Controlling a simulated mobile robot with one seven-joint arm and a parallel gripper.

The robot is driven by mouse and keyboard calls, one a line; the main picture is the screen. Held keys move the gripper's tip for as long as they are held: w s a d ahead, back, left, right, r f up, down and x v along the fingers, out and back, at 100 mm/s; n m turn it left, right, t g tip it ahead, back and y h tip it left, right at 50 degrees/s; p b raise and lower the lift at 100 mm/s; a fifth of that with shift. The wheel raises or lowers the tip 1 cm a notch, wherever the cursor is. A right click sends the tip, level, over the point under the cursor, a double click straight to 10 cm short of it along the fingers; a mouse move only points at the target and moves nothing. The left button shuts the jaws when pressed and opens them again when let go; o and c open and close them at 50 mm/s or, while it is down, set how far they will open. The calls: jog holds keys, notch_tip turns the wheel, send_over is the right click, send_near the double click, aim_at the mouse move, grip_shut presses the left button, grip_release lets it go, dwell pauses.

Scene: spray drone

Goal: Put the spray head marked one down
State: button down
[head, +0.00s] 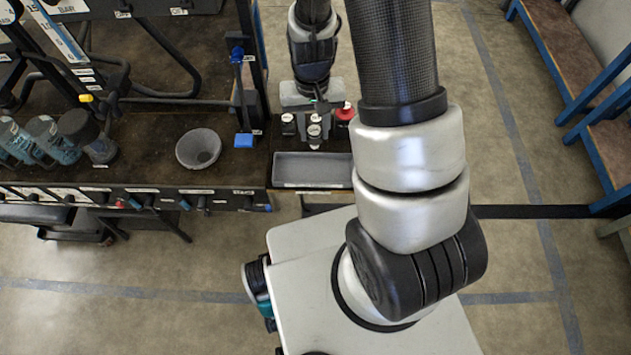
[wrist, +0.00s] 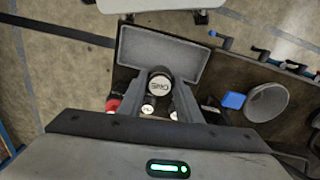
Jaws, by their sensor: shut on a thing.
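My gripper (wrist: 158,98) is shut on a dark spray head with a round white label reading "ONE" (wrist: 159,85). It holds the head between its two fingers at the edge of a shallow grey tray (wrist: 128,42). In the head view my gripper (head: 314,123) is above the bench, just behind the tray (head: 312,183). I cannot tell whether the held head touches anything below. Other small dark pieces with white round tops stand close by, one of them (wrist: 148,109) partly behind the held head; their marks are too small to read.
A red piece (head: 345,113) stands right of my gripper. A blue block (head: 244,140) and a grey bowl (head: 198,148) are on the bench to the left. Teal-and-grey tools (head: 53,138) lie further left. The tray looks empty.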

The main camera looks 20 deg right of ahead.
jog(key=f+b, duration=0.1)
jog(key=f+m+b, duration=0.1)
jog(key=b, duration=0.1)
jog(key=shift+s+a+f, duration=0.2)
jog(key=shift+s, duration=0.15)
notch_tip(320, 180, down, 10)
jog(key=b, duration=0.3)
jog(key=shift+r, duration=0.25)
jog(key=shift+f, duration=0.15)
jog(key=c, duration=1.3)
grip_release()
